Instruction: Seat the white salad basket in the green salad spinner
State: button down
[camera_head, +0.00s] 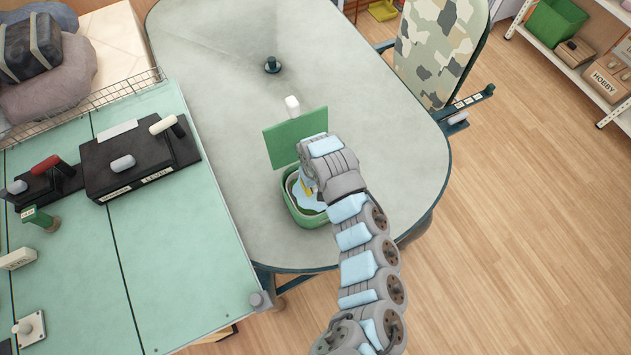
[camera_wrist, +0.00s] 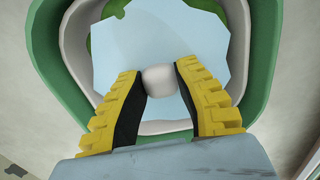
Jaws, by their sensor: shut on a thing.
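The green salad spinner (camera_head: 306,223) stands on the grey-green table, with its green lid panel (camera_head: 295,137) raised behind it. The white salad basket (camera_wrist: 66,60) shows in the wrist view as a pale rim inside the spinner's green wall (camera_wrist: 45,75). A light blue sheet-like piece and some green bits lie within that rim. My gripper (camera_wrist: 160,80) points down over the spinner, its yellow fingers shut on the basket's white knob (camera_wrist: 160,81). In the head view my gripper (camera_head: 308,188) hides much of the basket. I cannot tell how deep the basket sits.
The table (camera_head: 220,60) is mostly clear around the spinner, with a small dark green knob (camera_head: 272,65) farther back. A pale green bench (camera_head: 170,250) with a black switch box (camera_head: 140,165) stands at left. A camouflage-patterned chair back (camera_head: 440,45) stands at right.

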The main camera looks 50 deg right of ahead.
jog(key=shift+f, duration=0.3)
dwell(0.4)
jog(key=c, duration=0.8)
grip_release()
jog(key=shift+r, duration=0.1)
notch_tip(320, 180, up, 10)
jog(key=shift+w+f, duration=0.1)
jog(key=shift+f, duration=0.15)
jog(key=shift+r, duration=1.15)
